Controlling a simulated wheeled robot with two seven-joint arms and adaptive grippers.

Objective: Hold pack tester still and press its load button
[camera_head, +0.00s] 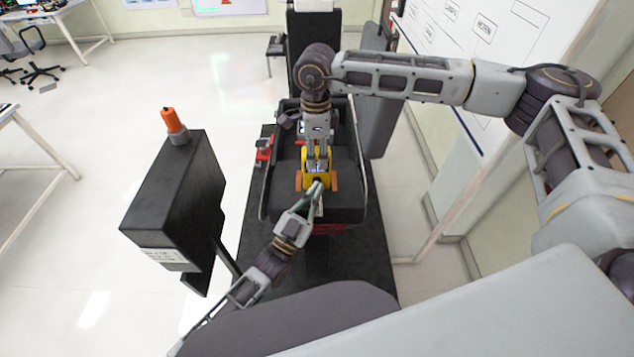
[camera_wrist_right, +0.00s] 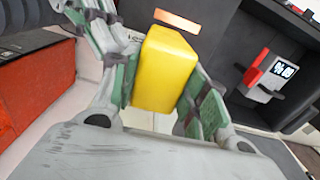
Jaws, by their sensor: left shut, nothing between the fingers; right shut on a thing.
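The yellow pack tester (camera_head: 327,181) stands on the dark chassis seat at the centre of the head view, with orange pieces at its sides. My right gripper (camera_head: 317,163) comes down from above and is shut on it. In the right wrist view, the yellow body (camera_wrist_right: 165,70) sits between the green finger pads, with an orange strip (camera_wrist_right: 177,20) beyond it. My left gripper (camera_head: 317,188) is shut and empty, its tips overlapping the tester's near face in the picture. I cannot tell whether they touch. The load button cannot be made out; the left fingertips cover part of that face.
A black box (camera_head: 172,200) with an orange beacon (camera_head: 172,120) stands at the left. A whiteboard (camera_head: 480,50) is at the right.

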